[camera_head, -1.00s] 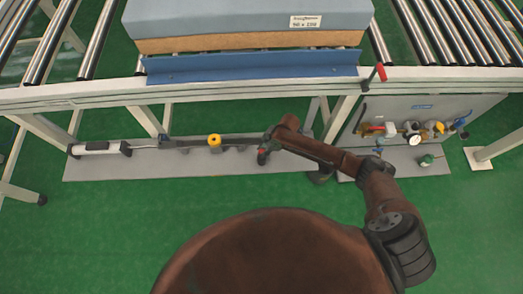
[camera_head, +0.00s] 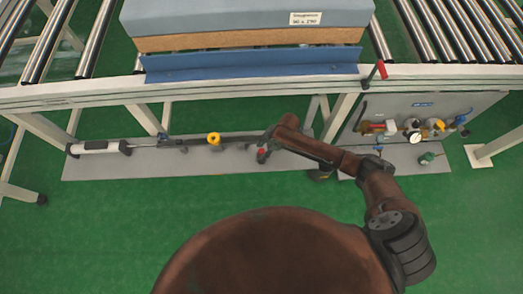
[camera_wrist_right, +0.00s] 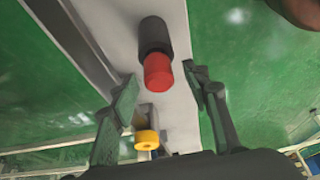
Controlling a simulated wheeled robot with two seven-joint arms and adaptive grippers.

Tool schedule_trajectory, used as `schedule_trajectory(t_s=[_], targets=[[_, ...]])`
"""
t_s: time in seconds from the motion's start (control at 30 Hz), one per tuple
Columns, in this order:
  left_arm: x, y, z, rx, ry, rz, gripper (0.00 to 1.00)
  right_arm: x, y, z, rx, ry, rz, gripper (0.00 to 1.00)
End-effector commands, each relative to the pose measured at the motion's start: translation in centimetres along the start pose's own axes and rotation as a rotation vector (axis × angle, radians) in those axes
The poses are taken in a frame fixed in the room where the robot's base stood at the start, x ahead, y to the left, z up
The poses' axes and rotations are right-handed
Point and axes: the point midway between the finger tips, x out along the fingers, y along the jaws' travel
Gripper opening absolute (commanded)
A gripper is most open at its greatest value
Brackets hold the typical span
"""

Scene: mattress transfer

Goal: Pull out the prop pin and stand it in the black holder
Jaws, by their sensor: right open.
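A red cylindrical grip (camera_wrist_right: 158,72), which looks like the prop pin's handle, sits in line with a black upright cylinder (camera_wrist_right: 154,38), which looks like the black holder. In the head view the red grip (camera_head: 261,152) stands upright on the grey floor plate. My right gripper (camera_head: 272,137) is just beyond it. In the right wrist view the fingers of my right gripper (camera_wrist_right: 160,95) are spread, with the red grip ahead between them and untouched. The pin's shaft is hidden. My left gripper is out of view.
A yellow ring (camera_head: 214,138) sits on the dark bar joined to a white cylinder (camera_head: 98,147). The conveyor frame (camera_head: 90,94), carrying a blue-grey mattress (camera_head: 240,18), stands over the plate (camera_head: 200,166). A panel with valves and a gauge (camera_head: 414,138) is at right.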

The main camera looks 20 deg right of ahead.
Motion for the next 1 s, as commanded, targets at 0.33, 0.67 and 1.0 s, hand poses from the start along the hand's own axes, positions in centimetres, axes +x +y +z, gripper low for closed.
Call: schedule_trajectory(t_s=[0.33, 0.67, 1.0], targets=[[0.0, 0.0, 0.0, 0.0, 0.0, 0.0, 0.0, -4.3, 0.1, 0.1, -0.001, -0.001, 0.002, 0.43], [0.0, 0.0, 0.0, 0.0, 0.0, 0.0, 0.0, -10.4, 0.1, 0.1, -0.001, 0.0, 0.002, 0.43], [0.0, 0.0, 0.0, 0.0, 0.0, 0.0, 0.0, -12.0, 0.0, 0.0, 0.0, 0.0, 0.0, 0.43]])
